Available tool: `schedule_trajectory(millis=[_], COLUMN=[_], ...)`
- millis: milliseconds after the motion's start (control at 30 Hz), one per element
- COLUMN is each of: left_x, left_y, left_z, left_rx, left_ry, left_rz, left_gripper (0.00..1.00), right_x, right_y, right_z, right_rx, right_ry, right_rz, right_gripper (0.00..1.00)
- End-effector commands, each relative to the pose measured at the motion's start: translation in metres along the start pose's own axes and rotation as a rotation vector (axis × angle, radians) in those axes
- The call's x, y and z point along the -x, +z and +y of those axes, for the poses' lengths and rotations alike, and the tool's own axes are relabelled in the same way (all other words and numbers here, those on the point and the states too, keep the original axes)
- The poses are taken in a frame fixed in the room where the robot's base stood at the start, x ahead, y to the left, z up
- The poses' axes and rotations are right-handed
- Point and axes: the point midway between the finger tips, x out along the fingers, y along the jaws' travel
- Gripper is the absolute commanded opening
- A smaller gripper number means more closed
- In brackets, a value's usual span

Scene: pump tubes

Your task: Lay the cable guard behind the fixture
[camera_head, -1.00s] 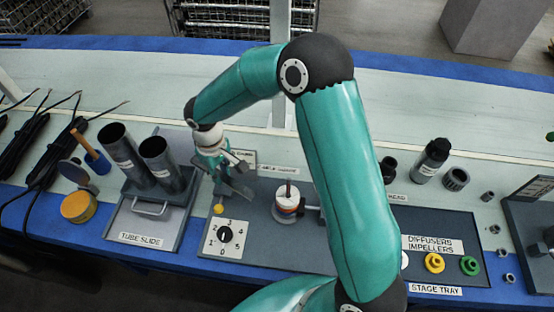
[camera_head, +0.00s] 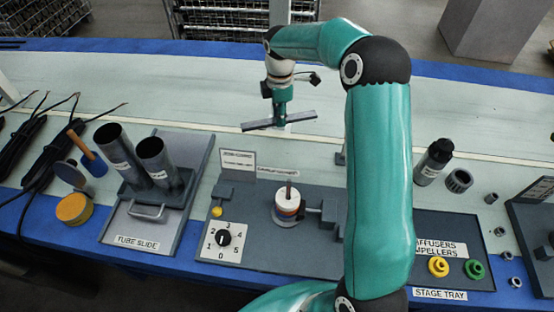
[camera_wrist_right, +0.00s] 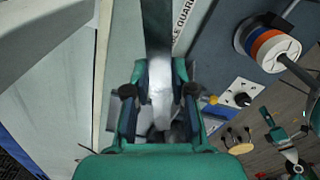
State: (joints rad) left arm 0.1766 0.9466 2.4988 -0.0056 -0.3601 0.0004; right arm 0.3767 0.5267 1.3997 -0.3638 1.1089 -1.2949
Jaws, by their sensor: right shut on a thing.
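The cable guard (camera_head: 302,117) is a thin dark grey bar in the head view. My right gripper (camera_head: 280,122) is shut on it near its middle and holds it over the pale bench top behind the fixture. In the right wrist view the guard (camera_wrist_right: 157,28) runs up between the fingers of my right gripper (camera_wrist_right: 160,90). The fixture (camera_head: 262,254) is a dark grey base with a dial, a small banded stack on a pin and grey blocks. A label reading "cable guard" (camera_head: 277,172) lies along its back edge. A teal arm part at the right wrist view's lower right shows no clear jaws.
The tube slide (camera_head: 117,224) with two grey tubes stands left of the fixture. An upright label plate (camera_head: 238,161) rises at the fixture's back left. The stage tray (camera_head: 446,278) with coloured rings is at right, partly behind my arm. The pale bench behind the fixture is clear.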

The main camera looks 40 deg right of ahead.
Motion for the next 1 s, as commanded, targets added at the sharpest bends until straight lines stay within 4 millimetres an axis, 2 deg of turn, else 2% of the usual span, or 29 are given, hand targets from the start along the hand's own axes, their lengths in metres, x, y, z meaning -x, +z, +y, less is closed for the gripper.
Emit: schedule_trajectory(millis=[300, 500, 767, 1000], left_x=[-0.002, -0.001, -0.001, 0.0], left_y=[0.0, 0.0, 0.0, 0.0], left_z=[-0.001, 0.0, 0.0, 0.0], left_rx=[0.0, 0.0, 0.0, 0.0], left_ry=[0.0, 0.0, 0.0, 0.0], left_rz=[0.0, 0.0, 0.0, 0.0], left_gripper=[0.4, 0.4, 0.4, 0.4], right_x=[-0.084, -0.127, -0.146, -0.178], right_y=[-0.001, -0.002, -0.002, -0.002], right_z=[-0.002, -0.001, 0.0, -0.001], right_rx=[0.002, 0.002, 0.003, 0.003], right_ry=[-0.007, -0.005, -0.001, -0.003], right_rz=[-0.001, -0.001, 0.0, -0.001], right_gripper=[0.0, 0.0, 0.0, 0.0])
